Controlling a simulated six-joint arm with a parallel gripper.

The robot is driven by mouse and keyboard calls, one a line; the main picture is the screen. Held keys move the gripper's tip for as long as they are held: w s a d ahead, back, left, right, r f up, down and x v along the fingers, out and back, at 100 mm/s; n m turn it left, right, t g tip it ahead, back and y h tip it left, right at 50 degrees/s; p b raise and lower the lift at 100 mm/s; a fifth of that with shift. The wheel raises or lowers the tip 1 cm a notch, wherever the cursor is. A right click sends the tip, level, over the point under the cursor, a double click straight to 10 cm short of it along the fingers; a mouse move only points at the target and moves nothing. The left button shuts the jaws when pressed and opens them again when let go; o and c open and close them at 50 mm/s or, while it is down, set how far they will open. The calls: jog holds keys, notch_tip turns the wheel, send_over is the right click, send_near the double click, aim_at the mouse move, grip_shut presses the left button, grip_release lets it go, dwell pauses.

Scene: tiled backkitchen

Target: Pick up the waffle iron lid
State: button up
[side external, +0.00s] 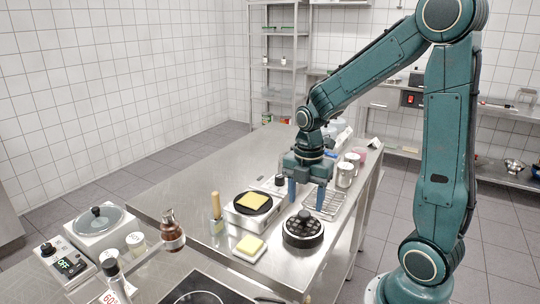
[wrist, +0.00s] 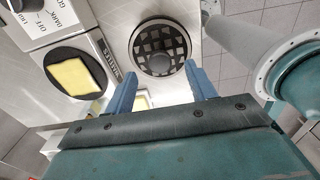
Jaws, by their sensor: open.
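The waffle iron lid (side external: 303,232) is a round, dark disc with a grid pattern and a central knob. It lies on the steel table near its right edge; in the wrist view the lid (wrist: 148,38) is ahead of the fingertips. My gripper (side external: 307,204) is open and empty, above the lid and a little behind it in the side view. Its two blue fingers (wrist: 162,70) point down, apart from the knob. The waffle iron base (side external: 236,219) stands left of the lid, with a yellow waffle (side external: 252,200) on its black round plate.
A white plate (side external: 240,257) with a yellow square piece sits in front of the base. A brush (side external: 215,207) stands upright at left, near a brown bottle (side external: 172,232). A wire rack (side external: 326,204) and metal canisters (side external: 345,175) are behind the lid. Bare tabletop (side external: 200,180) lies to the left.

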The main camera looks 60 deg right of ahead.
aim_at(304, 213)
jog(key=shift+f, duration=2.6)
jog(key=c, duration=1.2)
